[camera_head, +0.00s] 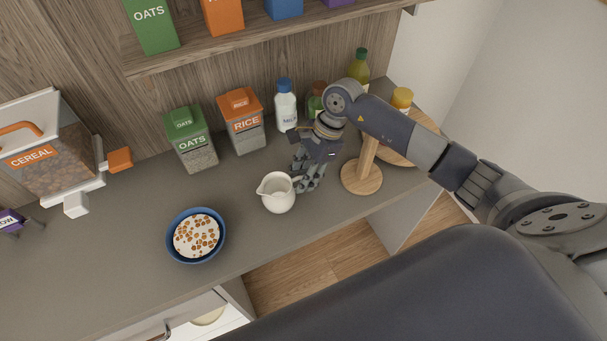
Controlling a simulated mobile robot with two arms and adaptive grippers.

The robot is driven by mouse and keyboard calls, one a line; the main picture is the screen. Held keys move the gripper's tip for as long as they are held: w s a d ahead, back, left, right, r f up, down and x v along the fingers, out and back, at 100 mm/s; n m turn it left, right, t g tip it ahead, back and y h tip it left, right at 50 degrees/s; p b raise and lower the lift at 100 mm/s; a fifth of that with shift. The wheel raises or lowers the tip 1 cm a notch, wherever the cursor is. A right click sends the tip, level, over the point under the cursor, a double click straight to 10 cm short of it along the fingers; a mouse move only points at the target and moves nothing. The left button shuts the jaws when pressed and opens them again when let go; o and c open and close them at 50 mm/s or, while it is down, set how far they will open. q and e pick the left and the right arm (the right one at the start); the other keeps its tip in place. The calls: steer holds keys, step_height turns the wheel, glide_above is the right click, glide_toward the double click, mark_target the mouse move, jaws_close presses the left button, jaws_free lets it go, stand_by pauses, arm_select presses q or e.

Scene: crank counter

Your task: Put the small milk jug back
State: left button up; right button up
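The small white milk jug (277,193) stands upright on the grey counter (110,255), with its spout to the left. My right gripper (306,181) points down just to the right of the jug, with its fingertips close to the jug's right side. The jug's handle side is largely hidden by the fingers. I cannot tell whether the fingers touch the jug or how far they are apart. My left gripper is not in view.
A blue bowl of cereal (196,236) stands left of the jug. Behind are the oats (192,140) and rice (241,122) canisters, a milk bottle (286,107) and other bottles. A wooden stand (362,178) is close right of my gripper. A cereal dispenser (50,155) is at left.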

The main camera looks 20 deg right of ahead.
steer(key=shift+r, duration=0.1)
steer(key=b+v, duration=0.4)
steer(key=v, duration=0.8)
stand_by(0.4)
